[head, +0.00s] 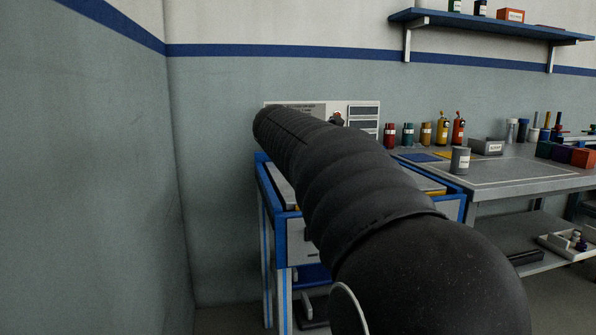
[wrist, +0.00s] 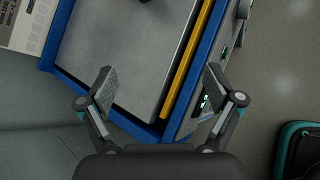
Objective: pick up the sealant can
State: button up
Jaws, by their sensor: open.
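A grey can (head: 460,160) with a pale label stands upright near the front left of the workbench in the head view. The label is too small to read, so I cannot tell for sure that it is the sealant can. Several coloured bottles and cans, among them a red one (head: 390,135) and a yellow one (head: 442,130), stand farther back. My gripper (wrist: 159,78) is open and empty in the wrist view, above a corner of the blue-framed machine (wrist: 62,30). No can shows between its fingers. My arm hides the gripper in the head view.
The workbench (head: 520,175) also bears a grey labelled box (head: 487,146) and red blocks (head: 582,158). A blue wall shelf (head: 480,22) hangs above. The machine's grey plate (wrist: 125,50) lies below my gripper. A dark teal-edged object (wrist: 298,150) is on the floor.

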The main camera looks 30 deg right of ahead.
jog(key=w+d+n+h, duration=0.1)
jog(key=w+d, duration=0.2)
jog(key=d, duration=0.2)
jog(key=w+d+n+h, duration=0.1)
jog(key=w+d+n, duration=0.1)
jog(key=d, duration=0.3)
jog(key=w+d+n+b, duration=0.1)
jog(key=w+d, duration=0.3)
jog(key=shift+w+d+r+n+g+h, duration=0.15)
jog(key=shift+w+d+n+g+h, duration=0.15)
jog(key=shift+d+n+h, duration=0.1)
jog(key=shift+s+d+r+x, duration=0.1)
jog(key=shift+x, duration=1.25)
jog(key=shift+s+d+r+x, duration=0.1)
jog(key=shift+s+x, duration=0.05)
jog(key=shift+x, duration=1.15)
jog(key=shift+r, duration=0.1)
jog(key=c, duration=1.6)
